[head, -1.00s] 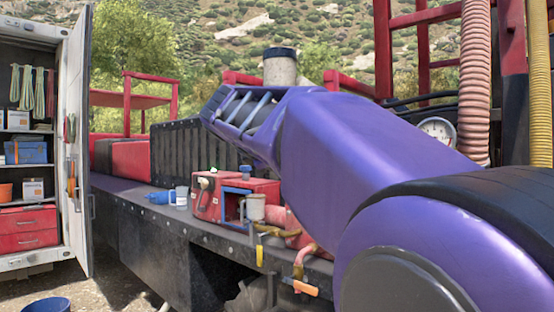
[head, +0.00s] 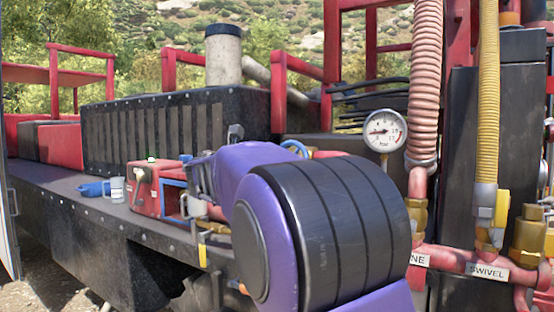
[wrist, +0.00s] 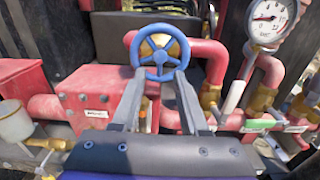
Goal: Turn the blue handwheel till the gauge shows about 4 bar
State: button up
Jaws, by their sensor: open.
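The blue handwheel (wrist: 160,57) shows in the wrist view, facing me, in front of a brass body on the red pipework. My gripper (wrist: 160,75) is open, its two grey fingers reaching to either side of the wheel's lower rim. I cannot tell whether they touch it. In the head view a blue arc (head: 295,146) above my arm looks like the wheel's top; my arm hides the rest. The white round gauge (head: 385,130) is at the right, marked bar, its needle pointing left; the exact value is too small to read. The gauge (wrist: 268,20) also shows upper right in the wrist view.
Red pipes and brass fittings surround the wheel. A pink ribbed hose (head: 425,80) and a yellow hose (head: 488,90) hang at the right. A red machine (head: 150,185), a white cup (head: 117,190) and a blue object (head: 92,189) stand on the deck at the left.

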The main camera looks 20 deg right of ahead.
jog(key=p+x, duration=0.1)
jog(key=x, duration=0.8)
jog(key=shift+w+d, duration=0.2)
grip_shut()
